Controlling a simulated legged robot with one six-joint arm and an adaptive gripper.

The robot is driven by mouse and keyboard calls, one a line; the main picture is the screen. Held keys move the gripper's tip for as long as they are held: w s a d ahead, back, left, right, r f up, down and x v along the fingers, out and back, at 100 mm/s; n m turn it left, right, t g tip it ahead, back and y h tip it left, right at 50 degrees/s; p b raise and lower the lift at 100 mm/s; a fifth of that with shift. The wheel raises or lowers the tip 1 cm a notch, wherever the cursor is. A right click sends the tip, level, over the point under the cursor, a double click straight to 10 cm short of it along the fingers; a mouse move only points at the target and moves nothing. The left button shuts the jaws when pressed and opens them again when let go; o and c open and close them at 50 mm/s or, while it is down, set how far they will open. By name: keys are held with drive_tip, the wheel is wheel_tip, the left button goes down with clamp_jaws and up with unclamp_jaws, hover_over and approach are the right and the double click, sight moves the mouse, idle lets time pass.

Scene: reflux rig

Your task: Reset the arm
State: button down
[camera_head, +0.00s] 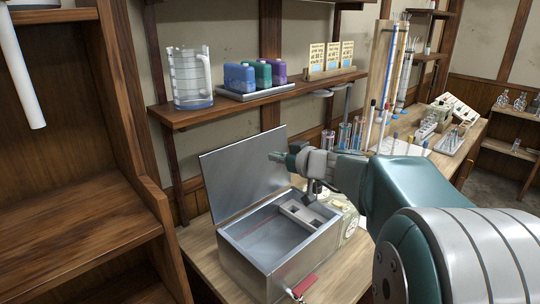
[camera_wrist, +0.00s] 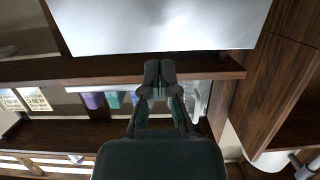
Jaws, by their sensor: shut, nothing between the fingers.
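My gripper (camera_head: 277,157) is at the end of my teal and grey arm in the head view, in front of the raised lid of a metal box. It shows from behind in the wrist view (camera_wrist: 160,70), with its two fingers together and nothing held. The metal box (camera_head: 262,272) stands on the wooden bench with its lid (camera_head: 238,170) open. Its inside shows a grey basin and a light plate with dark openings (camera_head: 306,213). My wrist hangs above the box's right back part.
A shelf (camera_head: 190,117) above holds a clear jug (camera_head: 190,78), several coloured bottles (camera_head: 262,72) and cards (camera_head: 332,57). Tubes in a rack (camera_head: 345,135) stand behind my arm. A red-handled tap (camera_head: 303,287) sticks out from the box front. A wooden cabinet (camera_head: 75,215) is at left.

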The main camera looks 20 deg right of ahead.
drive_tip(key=shift+a, duration=0.1)
drive_tip(key=s+a+f+g, duration=0.4)
drive_tip(key=s+a+g, duration=0.2)
drive_tip(key=s+a, duration=0.75)
drive_tip(key=s+d+f+m+g+h, duration=0.1)
drive_tip(key=s+d+f+m+h, duration=0.1)
drive_tip(key=s, duration=0.6)
drive_tip(key=s+d+f+m+g+h, duration=0.1)
drive_tip(key=s+f+m+h, duration=0.1)
drive_tip(key=s, duration=0.6)
wheel_tip(320, 180, down, 2)
drive_tip(key=shift+s+d+f+h, duration=0.1)
drive_tip(key=shift+s+d+h, duration=0.25)
drive_tip(key=shift+h, duration=0.45)
